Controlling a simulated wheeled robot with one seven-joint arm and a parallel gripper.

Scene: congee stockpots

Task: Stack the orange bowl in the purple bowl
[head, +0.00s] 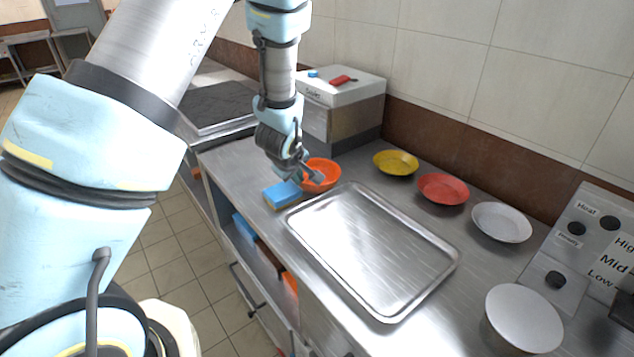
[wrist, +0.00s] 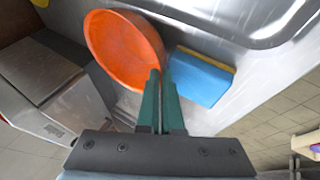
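The orange bowl (head: 322,172) is on the steel counter behind the tray, and it fills the upper left of the wrist view (wrist: 112,48). My gripper (head: 312,178) is at the bowl's near rim. In the wrist view its two green fingers (wrist: 161,78) are close together with the rim between them, one finger inside the bowl and one outside. Part of the bowl is hidden by the gripper in the head view. I see no purple bowl in either view.
A blue and yellow sponge (head: 282,194) lies beside the bowl. A metal tray (head: 372,250) takes up the counter's middle. A yellow bowl (head: 396,162), a red bowl (head: 443,188) and a white bowl (head: 501,222) line the wall. A boxy appliance (head: 343,105) stands behind.

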